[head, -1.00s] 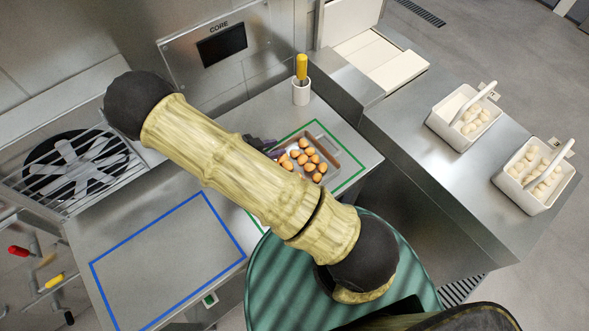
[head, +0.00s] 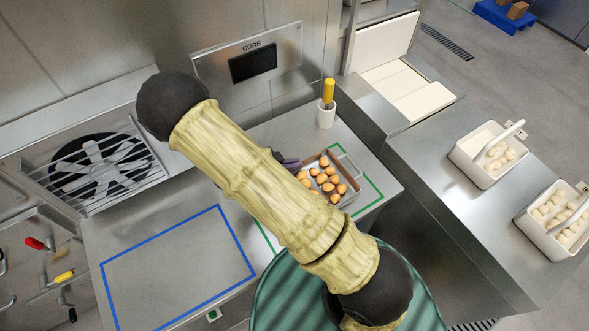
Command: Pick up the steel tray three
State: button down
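A shallow steel tray (head: 343,171) with several orange-brown rounded pieces in it is in the head view, right of the middle. It is within or over the green outline on the steel worktop; I cannot tell whether it rests flat or is slightly raised. My arm crosses in front and hides the tray's left part. Only a small dark purplish part of my gripper (head: 289,163) shows at the tray's far left edge. The fingertips are hidden, so its opening and any hold on the tray cannot be seen.
A blue outline (head: 180,268) on the worktop to the left is empty. A white cup (head: 326,115) with a yellow-handled tool stands behind the tray. Two white bins (head: 489,155) (head: 556,220) of pale pieces stand on the right counter. A vent grille (head: 97,167) is at left.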

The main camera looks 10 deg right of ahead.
notch_tip(320, 180, up, 8)
jog(key=shift+f+b, duration=0.1)
jog(key=shift+b, duration=0.2)
jog(key=shift+d, duration=0.1)
dwell(0.5)
